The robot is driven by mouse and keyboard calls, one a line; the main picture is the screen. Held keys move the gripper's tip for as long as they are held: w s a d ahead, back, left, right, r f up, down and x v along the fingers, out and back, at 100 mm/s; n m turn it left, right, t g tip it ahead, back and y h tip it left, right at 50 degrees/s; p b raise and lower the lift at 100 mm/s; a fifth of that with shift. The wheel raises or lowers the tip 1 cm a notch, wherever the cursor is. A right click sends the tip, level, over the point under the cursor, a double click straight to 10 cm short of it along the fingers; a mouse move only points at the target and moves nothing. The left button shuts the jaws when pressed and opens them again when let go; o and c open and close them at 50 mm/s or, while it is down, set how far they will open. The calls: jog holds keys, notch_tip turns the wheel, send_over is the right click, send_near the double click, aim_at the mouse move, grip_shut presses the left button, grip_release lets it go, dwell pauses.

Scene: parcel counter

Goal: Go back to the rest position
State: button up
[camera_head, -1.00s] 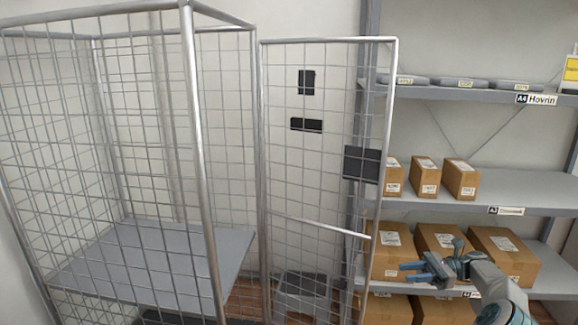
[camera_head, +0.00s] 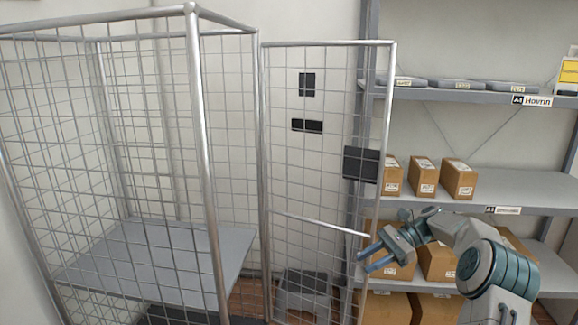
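My gripper (camera_head: 368,263) is at the lower right, in front of the lower shelf boxes. Its two blue fingers point left and are spread apart with nothing between them. My arm comes in from the bottom right and hides part of the boxes behind it. The gripper is just right of the mesh door's (camera_head: 325,130) lower right edge; whether it touches the door frame I cannot tell.
A wire mesh cage trolley (camera_head: 202,150) with a grey shelf (camera_head: 190,262) fills the left, its door swung open. Grey shelving (camera_head: 480,97) on the right holds brown boxes (camera_head: 424,176) and grey parcels (camera_head: 461,85). A grey bin (camera_head: 303,291) stands behind the door.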

jog(key=s+a+r+n+t+h+p, duration=0.1)
jog(key=s+a+r+n+h, duration=0.5)
jog(key=s+a, duration=0.45)
jog(key=s+d+n+t+h+p, duration=0.1)
jog(key=s+d+n+t+h, duration=0.1)
jog(key=s, duration=0.9)
jog(key=s+d+n+t+h+p, duration=0.1)
jog(key=s+n+t+h, duration=0.2)
jog(key=s, duration=0.8)
jog(key=n+h, duration=0.1)
jog(key=n, duration=0.1)
jog(key=shift+s+d+r+n+h, duration=0.2)
jog(key=shift+d+r+n+h, duration=0.1)
jog(key=shift+d+r, duration=0.1)
